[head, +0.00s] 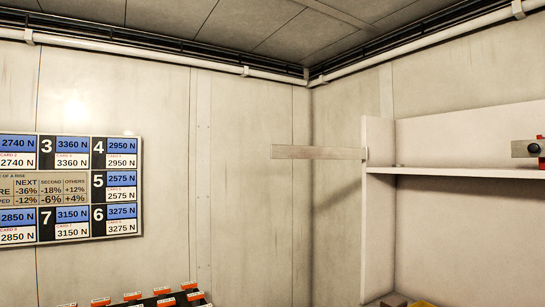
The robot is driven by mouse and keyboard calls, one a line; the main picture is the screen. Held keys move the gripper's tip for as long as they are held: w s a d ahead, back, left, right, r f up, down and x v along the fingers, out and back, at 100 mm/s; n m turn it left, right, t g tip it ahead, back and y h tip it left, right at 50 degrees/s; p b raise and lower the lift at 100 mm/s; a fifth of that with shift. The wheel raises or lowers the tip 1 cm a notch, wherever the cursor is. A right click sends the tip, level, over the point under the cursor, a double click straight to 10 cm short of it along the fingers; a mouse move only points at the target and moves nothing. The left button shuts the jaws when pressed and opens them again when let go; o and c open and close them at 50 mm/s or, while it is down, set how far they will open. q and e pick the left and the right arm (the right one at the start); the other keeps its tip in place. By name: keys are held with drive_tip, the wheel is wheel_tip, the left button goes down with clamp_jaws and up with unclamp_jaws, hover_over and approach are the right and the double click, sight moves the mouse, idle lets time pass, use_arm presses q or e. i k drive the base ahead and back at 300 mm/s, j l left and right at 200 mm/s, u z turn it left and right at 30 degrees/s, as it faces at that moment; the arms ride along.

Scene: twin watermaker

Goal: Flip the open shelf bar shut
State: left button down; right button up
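The shelf bar (318,152) is a flat, pale, light-wood-coloured strip. It stands open, sticking out level to the left from the front edge of the shelf unit's left side panel (378,220). Its right end meets the panel just above the height of the shelf board (470,172). The front of the shelf is uncovered by the bar. Neither of my grippers is in view.
A red piece with a grey round part (528,149) sits at the right edge, above the shelf board. A number board (70,188) hangs on the left wall. Several orange-labelled dark items (150,298) show at the bottom. Pipes run along the ceiling.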

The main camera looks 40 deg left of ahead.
sight(276, 151)
drive_tip(key=i+j, duration=0.75)
